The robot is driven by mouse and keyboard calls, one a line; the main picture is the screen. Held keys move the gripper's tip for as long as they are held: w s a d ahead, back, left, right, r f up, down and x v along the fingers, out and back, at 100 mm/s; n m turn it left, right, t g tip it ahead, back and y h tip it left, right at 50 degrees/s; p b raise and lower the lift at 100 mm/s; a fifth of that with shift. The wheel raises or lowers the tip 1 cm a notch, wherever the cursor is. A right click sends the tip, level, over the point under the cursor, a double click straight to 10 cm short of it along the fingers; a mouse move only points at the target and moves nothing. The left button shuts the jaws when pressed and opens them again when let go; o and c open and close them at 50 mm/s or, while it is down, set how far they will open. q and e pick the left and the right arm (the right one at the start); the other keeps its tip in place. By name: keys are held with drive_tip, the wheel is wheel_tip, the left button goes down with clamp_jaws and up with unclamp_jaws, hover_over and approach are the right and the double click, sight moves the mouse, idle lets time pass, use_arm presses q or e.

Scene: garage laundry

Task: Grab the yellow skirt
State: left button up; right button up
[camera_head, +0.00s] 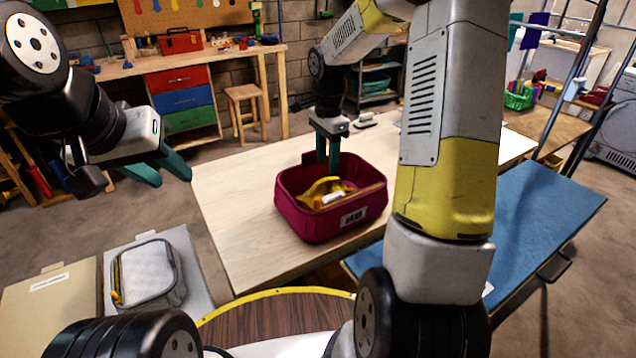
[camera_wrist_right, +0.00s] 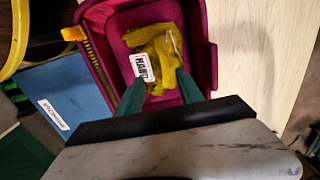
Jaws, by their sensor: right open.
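The yellow skirt (camera_head: 328,190) lies crumpled inside a magenta fabric bin (camera_head: 318,232) on the wooden table. In the right wrist view, the skirt (camera_wrist_right: 156,50) lies in the bin with a white printed label (camera_wrist_right: 142,67) on it. My right gripper (camera_head: 328,160) points down at the bin's far side, its green fingers reaching to about rim height. In the right wrist view its fingers (camera_wrist_right: 160,90) are apart, near the skirt's lower edge; I cannot tell if they touch it. My left gripper (camera_head: 172,172) is at the upper left, its green fingers apart and empty, away from the bin.
The wooden table (camera_head: 235,200) is clear left of the bin. A blue surface (camera_head: 540,215) is at the right. A grey mesh basket (camera_head: 148,275) stands at the lower left. A workbench with drawers (camera_head: 185,95) and a stool (camera_head: 245,110) are behind.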

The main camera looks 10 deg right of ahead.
sight(326, 174)
drive_tip(key=f, duration=0.6)
drive_tip(key=shift+w+f, duration=0.1)
drive_tip(key=shift+w, duration=0.25)
clamp_jaws()
idle(1.0)
